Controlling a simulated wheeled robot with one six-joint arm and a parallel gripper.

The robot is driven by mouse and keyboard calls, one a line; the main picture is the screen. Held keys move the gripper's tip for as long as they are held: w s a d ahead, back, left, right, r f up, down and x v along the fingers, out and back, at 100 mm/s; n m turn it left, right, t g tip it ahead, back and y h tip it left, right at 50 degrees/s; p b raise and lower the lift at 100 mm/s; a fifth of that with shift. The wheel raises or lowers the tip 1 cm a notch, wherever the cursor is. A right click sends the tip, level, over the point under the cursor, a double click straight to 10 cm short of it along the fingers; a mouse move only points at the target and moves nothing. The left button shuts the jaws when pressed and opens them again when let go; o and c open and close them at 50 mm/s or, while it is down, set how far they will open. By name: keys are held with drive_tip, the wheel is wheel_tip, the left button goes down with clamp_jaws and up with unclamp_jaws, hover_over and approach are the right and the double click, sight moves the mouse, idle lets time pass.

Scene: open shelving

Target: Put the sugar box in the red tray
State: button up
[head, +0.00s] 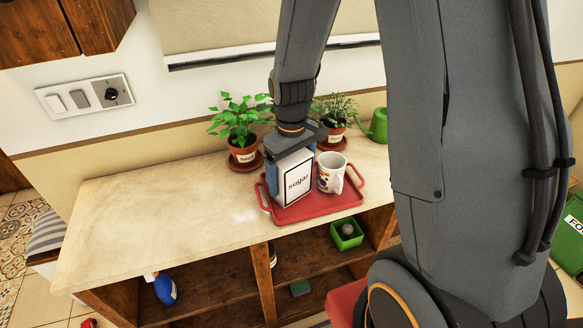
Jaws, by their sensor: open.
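The sugar box (295,182), white-fronted with a dark edge and a "sugar" label, stands upright in the left part of the red tray (318,208). The tray lies on the wooden shelf top. My gripper (291,158) is right over the box, pointing down, with its jaws open at the box's upper part. The hand hides the top of the box, and I cannot tell whether the fingers touch its sides.
A white printed mug (331,172) stands in the tray just right of the box. Potted basil (241,130) and another potted plant (334,118) stand behind it, with a green watering can (377,125) to the right. The left shelf top (150,205) is clear.

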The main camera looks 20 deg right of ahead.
sight(292, 156)
wheel_tip(292, 156, up, 12)
drive_tip(key=b, duration=0.2)
drive_tip(key=shift+r+b, duration=0.15)
drive_tip(key=shift+b, duration=0.25)
idle(0.5)
